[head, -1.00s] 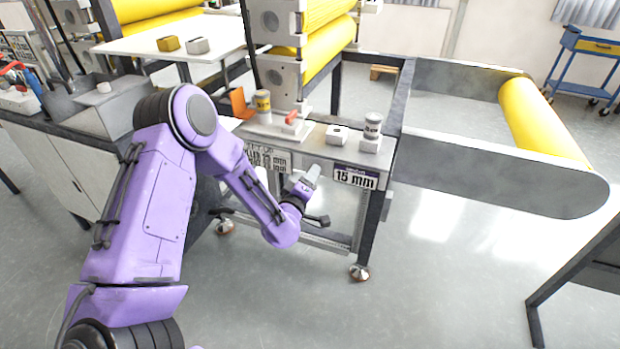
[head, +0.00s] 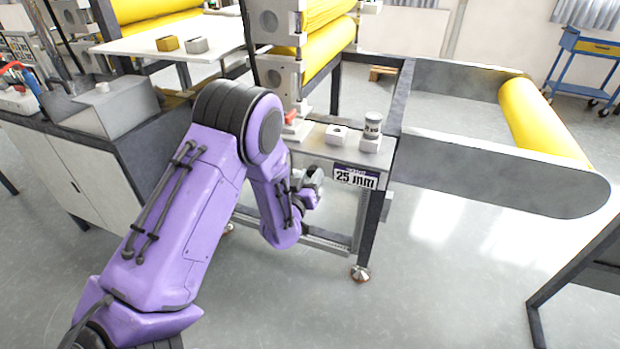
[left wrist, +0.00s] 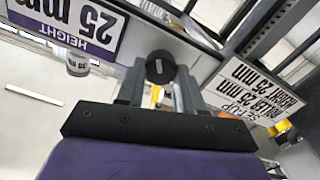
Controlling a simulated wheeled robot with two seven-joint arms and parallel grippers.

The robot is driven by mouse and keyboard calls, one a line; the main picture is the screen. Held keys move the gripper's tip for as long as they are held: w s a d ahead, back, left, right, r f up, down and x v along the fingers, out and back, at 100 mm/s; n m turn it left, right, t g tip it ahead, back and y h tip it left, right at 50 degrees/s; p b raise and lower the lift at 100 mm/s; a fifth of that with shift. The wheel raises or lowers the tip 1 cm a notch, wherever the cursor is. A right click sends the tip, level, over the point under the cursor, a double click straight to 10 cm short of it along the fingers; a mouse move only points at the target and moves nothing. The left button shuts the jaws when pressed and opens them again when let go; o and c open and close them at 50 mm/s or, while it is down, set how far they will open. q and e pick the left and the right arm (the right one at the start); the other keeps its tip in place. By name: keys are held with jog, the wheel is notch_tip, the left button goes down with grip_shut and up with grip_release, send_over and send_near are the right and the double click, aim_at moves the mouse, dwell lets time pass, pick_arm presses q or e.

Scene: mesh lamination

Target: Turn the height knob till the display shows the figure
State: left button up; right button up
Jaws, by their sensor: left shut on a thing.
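The height display (head: 355,177) on the machine's front panel reads 25 mm in the head view. In the left wrist view the same display (left wrist: 88,25) appears upside down with the word HEIGHT. My left gripper (head: 314,182) is at the front panel, just left of the display, partly hidden by my forearm. In the left wrist view the dark round height knob (left wrist: 160,68) sits between the fingers of my left gripper (left wrist: 160,85), which is shut on it. A set-up card (left wrist: 252,88) appears to read roller 25 mm and height 25 mm. My right gripper is not in view.
A labelled cylinder (head: 373,125) and a small white block (head: 337,134) stand on the ledge above the panel. Yellow rollers (head: 328,45) rise behind. A grey side frame with a yellow roller (head: 540,118) extends right. The floor in front is open.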

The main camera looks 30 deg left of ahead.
pick_arm(q)
jog(key=shift+m, duration=0.5)
jog(key=o, duration=1)
jog(key=shift+o, duration=0.2)
jog(key=b+v, duration=0.1)
jog(key=v, duration=0.9)
jog(key=shift+s, duration=0.3)
jog(key=shift+f, duration=0.1)
